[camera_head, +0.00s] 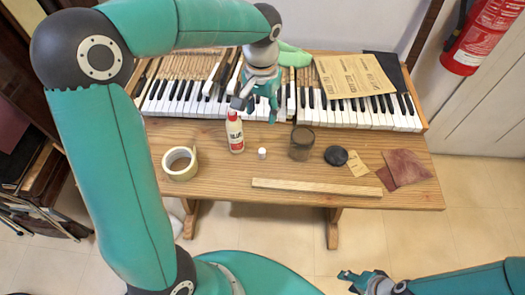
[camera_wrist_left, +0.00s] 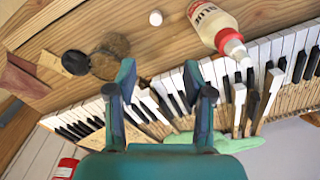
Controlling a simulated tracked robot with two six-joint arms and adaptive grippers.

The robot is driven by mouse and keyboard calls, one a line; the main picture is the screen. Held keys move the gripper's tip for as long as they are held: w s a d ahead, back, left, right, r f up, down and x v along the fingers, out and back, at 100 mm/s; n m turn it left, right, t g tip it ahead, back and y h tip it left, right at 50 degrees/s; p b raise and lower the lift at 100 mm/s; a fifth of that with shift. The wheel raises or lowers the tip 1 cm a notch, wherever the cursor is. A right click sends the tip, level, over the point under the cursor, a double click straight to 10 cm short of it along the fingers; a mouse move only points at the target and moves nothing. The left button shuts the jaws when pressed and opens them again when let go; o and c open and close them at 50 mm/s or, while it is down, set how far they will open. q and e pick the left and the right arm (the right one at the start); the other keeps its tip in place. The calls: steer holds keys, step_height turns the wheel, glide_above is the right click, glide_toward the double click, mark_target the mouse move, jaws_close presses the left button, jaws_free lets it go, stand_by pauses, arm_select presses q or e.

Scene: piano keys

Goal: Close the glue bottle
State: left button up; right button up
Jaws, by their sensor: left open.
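The glue bottle (camera_head: 235,138) stands upright on the wooden table, with a cream body, red label and red collar. In the left wrist view the bottle (camera_wrist_left: 212,22) shows at the top right, with a pale nozzle above its red collar. A small white cap (camera_head: 262,153) sits on the table right of the bottle, apart from it, and also shows in the wrist view (camera_wrist_left: 155,18). My left gripper (camera_head: 258,108) is open and empty, above the table's back near the keys, behind the bottle and cap. My right gripper (camera_head: 352,280) is low at the bottom right, away from the table; its jaw opening is unclear.
Piano keys (camera_head: 350,113) line the table's back. A tape roll (camera_head: 167,165) lies left of the bottle. A glass jar (camera_head: 301,143), black lid (camera_head: 336,156), sandpaper (camera_head: 405,168) and wooden strip (camera_head: 315,187) lie right and in front. Bare tabletop surrounds the cap.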

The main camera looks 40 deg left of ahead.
arm_select(q)
glide_toward(262, 151)
steer(key=f, duration=0.3)
steer(key=w+a+f, duration=0.1)
steer(key=f, duration=0.1)
steer(key=shift+d+f, duration=0.1)
steer(key=f, duration=0.2)
steer(key=s+f, duration=0.1)
steer(key=f, duration=0.1)
steer(key=shift+d+p, duration=0.4)
steer(key=shift+w+f, duration=0.1)
steer(key=shift+f, duration=0.45)
steer(key=shift+c, duration=0.2)
steer(key=c, duration=0.7)
